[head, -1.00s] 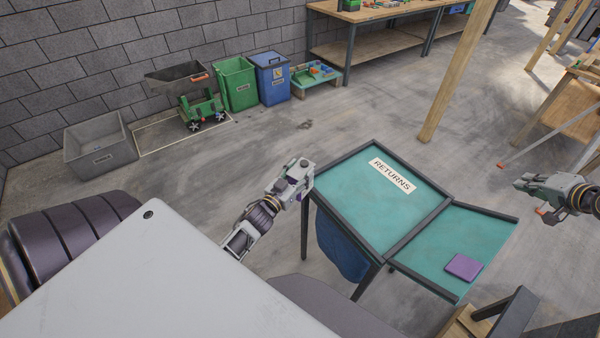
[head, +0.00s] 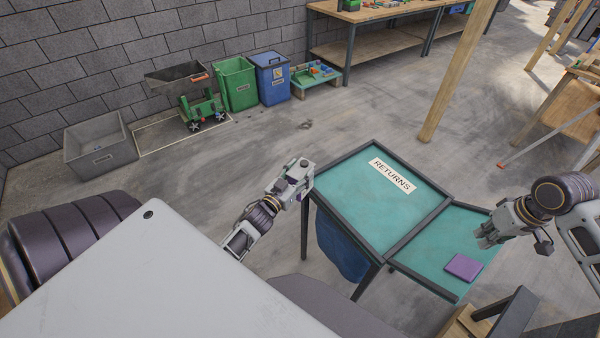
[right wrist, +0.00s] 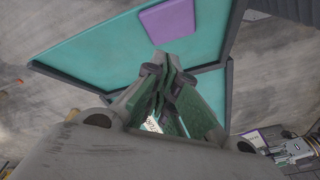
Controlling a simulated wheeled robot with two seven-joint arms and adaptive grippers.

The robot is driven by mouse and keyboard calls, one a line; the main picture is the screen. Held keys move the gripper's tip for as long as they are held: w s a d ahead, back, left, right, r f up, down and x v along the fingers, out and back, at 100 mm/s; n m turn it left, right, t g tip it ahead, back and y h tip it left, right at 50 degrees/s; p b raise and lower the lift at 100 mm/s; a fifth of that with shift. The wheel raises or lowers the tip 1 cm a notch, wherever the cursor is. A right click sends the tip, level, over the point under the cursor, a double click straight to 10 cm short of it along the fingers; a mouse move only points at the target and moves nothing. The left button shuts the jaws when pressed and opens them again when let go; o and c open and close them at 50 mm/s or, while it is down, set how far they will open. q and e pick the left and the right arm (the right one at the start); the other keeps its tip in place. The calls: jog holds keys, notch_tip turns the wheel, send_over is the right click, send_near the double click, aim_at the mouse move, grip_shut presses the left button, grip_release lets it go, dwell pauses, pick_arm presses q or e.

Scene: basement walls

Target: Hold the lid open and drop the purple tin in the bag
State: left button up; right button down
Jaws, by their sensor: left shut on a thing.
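The teal lid (head: 375,215), labelled RETURNS, lies down in its dark frame on the stand. The blue bag (head: 338,250) hangs beneath, its mouth hidden. The purple tin (head: 464,267) lies flat on the teal side shelf (head: 425,262), and shows in the right wrist view (right wrist: 167,20). My left gripper (head: 305,180) is shut at the lid's left edge; its fingertips are partly hidden. My right gripper (head: 484,237) is above the shelf, up and right of the tin and apart from it. Its fingers (right wrist: 168,72) look close together in the right wrist view; their opening is unclear.
A wooden post (head: 457,75) stands behind the stand. A grey crate (head: 100,147), a green bin (head: 237,84) and a blue bin (head: 272,78) line the wall. A dark-framed wooden piece (head: 510,315) is close at the lower right. The floor left of the stand is clear.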

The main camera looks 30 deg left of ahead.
aim_at(464, 266)
jog(key=s, duration=0.2)
jog(key=s+d+n+g+h, duration=0.1)
jog(key=shift+f, duration=0.35)
jog(key=shift+f, duration=0.1)
jog(key=shift+f, duration=3.15)
jog(key=shift+f, duration=0.15)
jog(key=shift+f, duration=2.3)
jog(key=shift+f, duration=2.25)
